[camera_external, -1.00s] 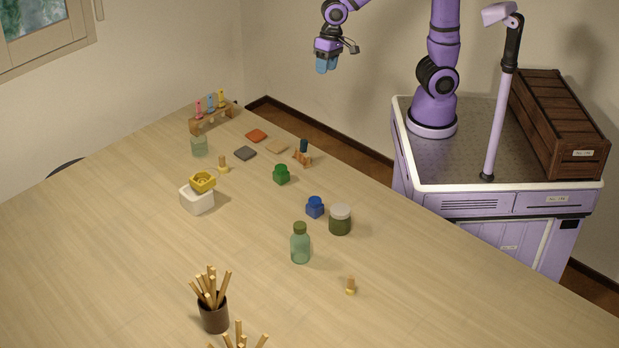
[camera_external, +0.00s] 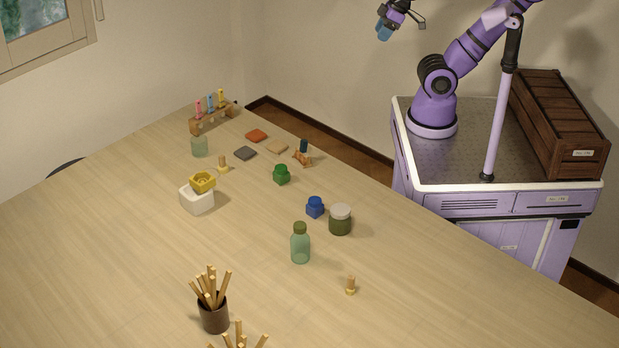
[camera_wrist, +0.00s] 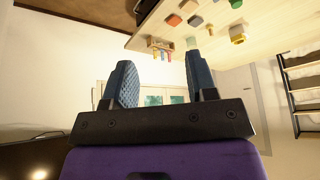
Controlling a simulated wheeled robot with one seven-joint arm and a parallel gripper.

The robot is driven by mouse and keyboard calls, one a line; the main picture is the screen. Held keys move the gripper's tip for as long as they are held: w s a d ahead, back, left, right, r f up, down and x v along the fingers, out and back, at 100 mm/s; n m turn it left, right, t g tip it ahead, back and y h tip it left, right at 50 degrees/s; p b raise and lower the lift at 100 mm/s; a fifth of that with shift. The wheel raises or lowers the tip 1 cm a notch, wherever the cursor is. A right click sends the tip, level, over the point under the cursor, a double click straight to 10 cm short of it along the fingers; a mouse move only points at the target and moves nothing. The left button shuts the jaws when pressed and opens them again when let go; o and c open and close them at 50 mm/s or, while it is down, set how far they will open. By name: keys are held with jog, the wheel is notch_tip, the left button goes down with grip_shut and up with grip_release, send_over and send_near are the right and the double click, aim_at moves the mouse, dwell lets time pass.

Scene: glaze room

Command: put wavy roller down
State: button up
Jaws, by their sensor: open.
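No thing in view can be told for sure as the wavy roller. A small wooden piece with a dark blue top (camera_external: 303,156) lies on the table (camera_external: 130,250) near its far right edge; its details are too small to make out. My gripper (camera_external: 384,31) is high above the floor, beyond the table's right edge and away from everything on it. In the wrist view its two blue ribbed fingers (camera_wrist: 160,68) are wide apart, with nothing between them.
A wooden rack (camera_external: 212,121) with coloured tools stands at the far corner. The left front is clear.

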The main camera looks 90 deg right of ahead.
jog(key=shift+w, duration=0.1)
dwell(0.3)
jog(key=w+a+f+n+g+h, duration=0.35)
jog(key=w+f+n, duration=0.2)
jog(key=w, duration=0.25)
jog(key=n+t+h, duration=0.6)
jog(key=n+h, duration=0.2)
jog(key=n, duration=1)
send_near(305, 141)
jog(key=x, duration=1)
jog(key=shift+w+d+f, duration=0.1)
jog(key=shift+w+f, duration=0.05)
grip_shut()
